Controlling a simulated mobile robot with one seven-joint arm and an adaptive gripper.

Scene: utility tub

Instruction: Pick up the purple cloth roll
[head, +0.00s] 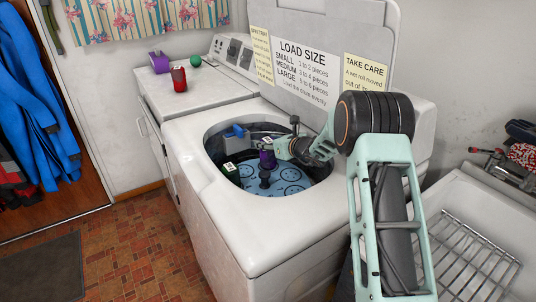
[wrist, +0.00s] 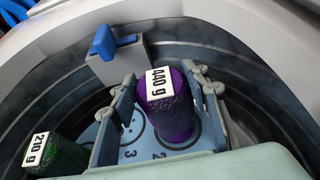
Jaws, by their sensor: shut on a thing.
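The purple cloth roll (wrist: 168,112) stands roughly upright in the tub, with a white "440 g" label on its top end. In the head view the purple roll (head: 266,160) shows inside the round opening. My gripper (wrist: 168,90) has one finger on each side of the roll and is shut on it. In the head view my gripper (head: 281,149) reaches in from the right and partly hides the roll. The roll is over or on the blue numbered floor plate (wrist: 135,135); I cannot tell if its bottom touches.
A green roll (wrist: 62,155) labelled "210 g" is at the tub's left. A grey post with a blue top (wrist: 107,43) stands by the wall. The raised lid (head: 330,40) is behind; the tub rim (head: 215,195) surrounds my gripper.

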